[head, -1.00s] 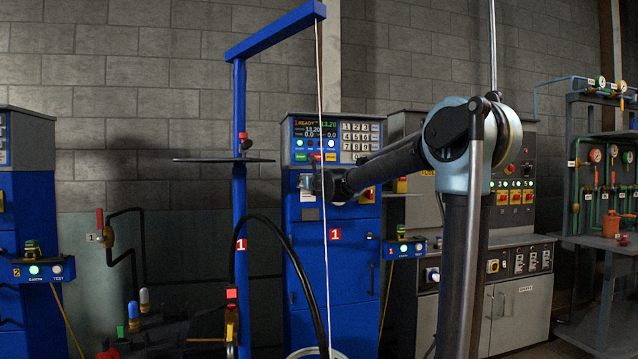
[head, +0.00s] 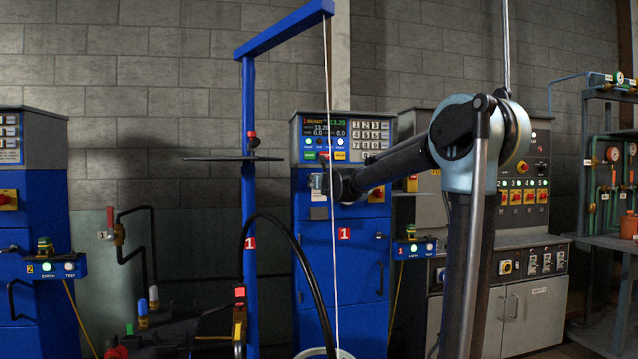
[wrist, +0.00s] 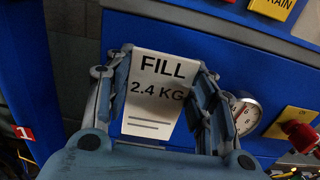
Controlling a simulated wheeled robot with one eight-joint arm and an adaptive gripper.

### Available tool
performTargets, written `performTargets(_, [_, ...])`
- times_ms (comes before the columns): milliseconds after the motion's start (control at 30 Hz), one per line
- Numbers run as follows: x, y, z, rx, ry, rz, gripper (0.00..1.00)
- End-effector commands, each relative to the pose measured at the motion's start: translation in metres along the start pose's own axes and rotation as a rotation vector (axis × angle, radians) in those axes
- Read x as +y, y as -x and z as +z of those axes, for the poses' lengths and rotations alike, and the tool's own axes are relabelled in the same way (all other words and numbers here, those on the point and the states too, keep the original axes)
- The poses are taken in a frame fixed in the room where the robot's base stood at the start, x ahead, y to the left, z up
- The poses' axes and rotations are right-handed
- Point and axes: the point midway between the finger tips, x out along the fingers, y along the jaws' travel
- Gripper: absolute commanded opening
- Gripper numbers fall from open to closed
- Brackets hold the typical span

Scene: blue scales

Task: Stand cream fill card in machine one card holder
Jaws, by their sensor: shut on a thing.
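My gripper (wrist: 158,115) is shut on the cream fill card (wrist: 150,115), which reads FILL 2.4 KG. The card stands between the fingers, slightly tilted in the wrist view, with its print facing the camera. In the head view my gripper (head: 318,182) is close to the front of blue machine one (head: 345,275), below its display and keypad.
A blue post (head: 249,200) with a round dark plate (head: 232,158), a hanging cord and a black hose stand left of machine one. Machine two (head: 30,230) is at far left.

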Motion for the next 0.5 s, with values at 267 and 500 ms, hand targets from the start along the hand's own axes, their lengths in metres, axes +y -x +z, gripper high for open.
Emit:
performTargets(267, [0.004, 0.000, -0.014, 0.000, 0.000, 0.004, 0.29])
performTargets(500, [0.004, 0.000, -0.025, 0.000, 0.000, 0.004, 0.29])
